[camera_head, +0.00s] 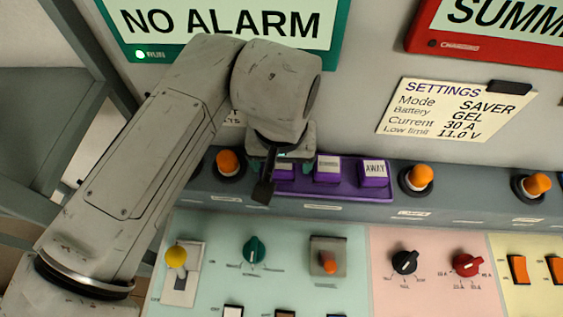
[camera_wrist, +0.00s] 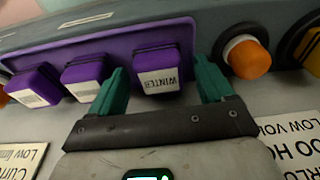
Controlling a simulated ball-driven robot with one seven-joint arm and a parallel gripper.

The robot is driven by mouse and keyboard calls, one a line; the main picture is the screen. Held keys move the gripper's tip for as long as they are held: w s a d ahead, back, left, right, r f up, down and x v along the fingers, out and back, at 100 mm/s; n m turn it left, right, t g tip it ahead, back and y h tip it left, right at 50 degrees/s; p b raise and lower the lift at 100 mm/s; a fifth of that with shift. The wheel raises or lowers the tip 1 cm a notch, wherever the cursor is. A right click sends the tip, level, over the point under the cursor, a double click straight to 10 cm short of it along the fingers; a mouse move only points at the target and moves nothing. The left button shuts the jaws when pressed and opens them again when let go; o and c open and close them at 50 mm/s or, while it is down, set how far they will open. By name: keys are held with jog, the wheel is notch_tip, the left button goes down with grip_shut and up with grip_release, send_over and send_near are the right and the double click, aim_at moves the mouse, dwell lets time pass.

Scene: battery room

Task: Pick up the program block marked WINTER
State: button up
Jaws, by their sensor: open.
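The WINTER block (camera_wrist: 158,78) is purple with a white label, upside down in the wrist view. It sits at one end of a purple tray (camera_head: 345,191). In the head view the WINTER block (camera_head: 284,174) is the leftmost one, partly hidden by my gripper (camera_head: 280,163). My gripper is open and empty. In the wrist view its two green fingers (camera_wrist: 160,66) show on either side of the WINTER block, with gaps on both sides. I cannot tell how deep the fingertips reach.
A middle block (camera_head: 327,169) and the AWAY block (camera_head: 374,172) share the tray. An orange lamp (camera_head: 228,163) stands just left of it, another (camera_head: 418,179) to the right. A panel of knobs and switches (camera_head: 210,230) lies below; a settings card (camera_head: 455,110) is above right.

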jog(key=shift+c, duration=0.4)
jog(key=c, duration=1)
